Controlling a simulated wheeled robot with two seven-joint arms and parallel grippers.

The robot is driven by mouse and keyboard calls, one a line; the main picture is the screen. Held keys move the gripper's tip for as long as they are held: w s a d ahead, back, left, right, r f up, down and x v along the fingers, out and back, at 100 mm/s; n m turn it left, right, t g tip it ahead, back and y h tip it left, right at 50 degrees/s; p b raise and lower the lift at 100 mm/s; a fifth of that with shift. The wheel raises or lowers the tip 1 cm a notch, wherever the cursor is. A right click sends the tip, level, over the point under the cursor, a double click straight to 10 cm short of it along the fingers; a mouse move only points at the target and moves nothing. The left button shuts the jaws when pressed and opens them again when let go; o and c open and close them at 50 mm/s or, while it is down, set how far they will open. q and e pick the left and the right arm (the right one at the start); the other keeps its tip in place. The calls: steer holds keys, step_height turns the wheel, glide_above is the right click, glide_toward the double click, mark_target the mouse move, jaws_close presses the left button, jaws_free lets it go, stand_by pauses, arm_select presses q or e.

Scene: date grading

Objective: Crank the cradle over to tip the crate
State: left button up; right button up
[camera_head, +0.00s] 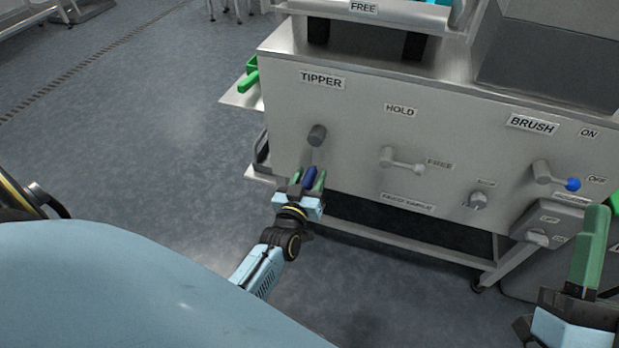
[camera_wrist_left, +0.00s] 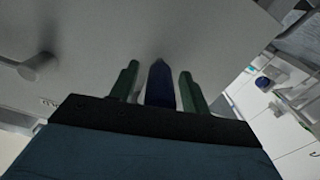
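The tipper crank has a grey hub (camera_head: 317,135) under the TIPPER label, with its arm hanging down to a dark blue handle (camera_head: 309,176). My left gripper (camera_head: 307,181) is around this handle, with one green finger on each side. In the left wrist view the blue handle (camera_wrist_left: 160,84) stands between the fingers with narrow gaps, so the gripper looks open. The metal cradle (camera_head: 400,14) is cut off at the top edge; the crate is not clearly in view. My right gripper (camera_head: 590,247) is at the lower right, partly cut off, its opening unclear.
On the grey panel are a HOLD lever (camera_head: 403,165), a small knob (camera_head: 478,200) and a BRUSH lever with a blue ball (camera_head: 573,184). A green-handled item (camera_head: 249,76) sits on a side shelf at the machine's left. The floor left of the machine is clear.

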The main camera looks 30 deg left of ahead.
arm_select(q)
jaws_close()
